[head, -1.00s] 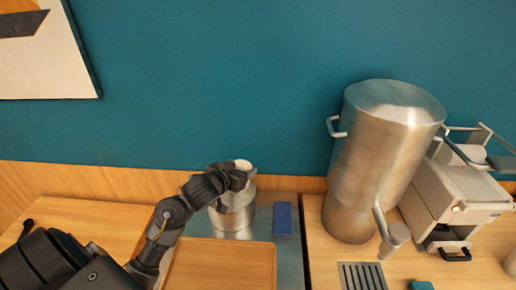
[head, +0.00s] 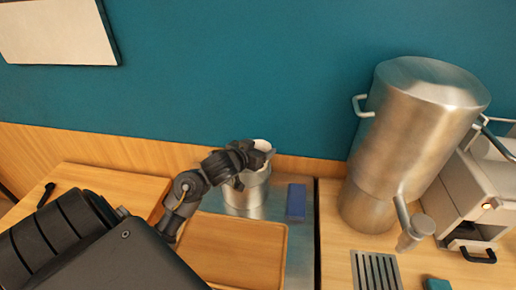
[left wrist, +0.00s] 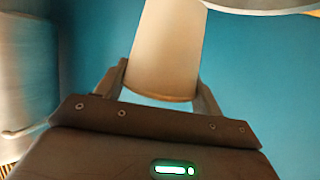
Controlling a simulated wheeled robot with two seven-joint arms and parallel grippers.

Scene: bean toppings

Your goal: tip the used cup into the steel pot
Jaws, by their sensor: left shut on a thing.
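A white cup (head: 261,145) is held in my left gripper (head: 258,157), above the steel pot (head: 246,198). In the left wrist view the cup (left wrist: 168,50) stands between the two fingers of the gripper (left wrist: 162,85), which is shut on it. In the head view my gripper hides most of the cup, so its exact tilt and its contents cannot be told. The steel pot stands on a metal surface near the wall, and my gripper covers part of its top. My right gripper is not in view.
A wooden tray (head: 280,262) lies in front of the pot. A blue block (head: 296,202) lies right of the pot. A large steel urn (head: 405,150) with a tap stands further right, beside a grey machine (head: 480,195). A drip grate (head: 375,270) is in front of the urn.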

